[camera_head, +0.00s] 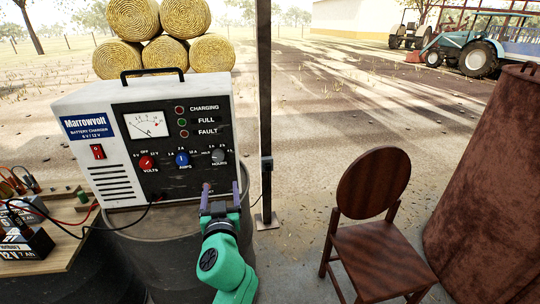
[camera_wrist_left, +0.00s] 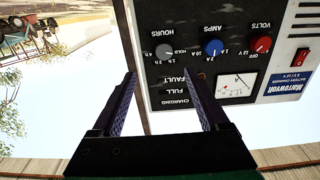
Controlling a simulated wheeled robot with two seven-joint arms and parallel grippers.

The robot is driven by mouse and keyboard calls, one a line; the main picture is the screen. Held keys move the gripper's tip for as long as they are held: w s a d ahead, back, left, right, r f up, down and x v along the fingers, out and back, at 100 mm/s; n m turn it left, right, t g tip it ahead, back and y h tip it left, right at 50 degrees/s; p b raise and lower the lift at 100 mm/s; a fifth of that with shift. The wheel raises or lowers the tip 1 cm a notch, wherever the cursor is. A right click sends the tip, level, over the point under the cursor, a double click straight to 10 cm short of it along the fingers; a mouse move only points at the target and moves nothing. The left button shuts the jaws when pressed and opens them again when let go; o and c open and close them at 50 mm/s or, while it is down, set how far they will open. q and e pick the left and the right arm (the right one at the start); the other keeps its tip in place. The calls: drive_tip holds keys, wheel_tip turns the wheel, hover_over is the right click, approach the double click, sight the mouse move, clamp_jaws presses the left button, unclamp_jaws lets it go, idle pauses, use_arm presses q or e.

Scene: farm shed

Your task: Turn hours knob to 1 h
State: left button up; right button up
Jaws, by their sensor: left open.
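The hours knob (camera_head: 218,156) is a grey round dial at the right of the black panel on the white battery charger (camera_head: 68,100). It shows upside down in the wrist view (camera_wrist_left: 165,52), with small marks around it; its pointer is too small to read surely. My left gripper (camera_head: 220,187) is open and empty, just below the knob in the head view. In the wrist view its two fingers (camera_wrist_left: 162,80) stand apart, with the knob between and beyond their tips. They do not appear to touch it. My right gripper is out of view.
The red volts knob (camera_head: 146,162) and blue amps knob (camera_head: 182,159) sit left of the hours knob. The charger stands on a dark drum (camera_head: 160,235). A thin post (camera_head: 265,100) rises close right of it. A wooden chair (camera_head: 375,225) stands further right.

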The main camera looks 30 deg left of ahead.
sight(218, 158)
use_arm(q)
drive_tip(key=p+x, duration=0.1)
drive_tip(key=x, duration=0.3)
drive_tip(key=p+x, duration=0.1)
drive_tip(key=x, duration=0.3)
drive_tip(key=p+x, duration=0.2)
drive_tip(key=x, duration=0.3)
drive_tip(key=shift+s+a+r, duration=0.1)
drive_tip(key=shift+a+r, duration=0.25)
drive_tip(key=shift+r, duration=0.05)
drive_tip(key=shift+a, duration=0.3)
drive_tip(key=shift+c, duration=0.3)
clamp_jaws()
drive_tip(key=shift+d, duration=0.1)
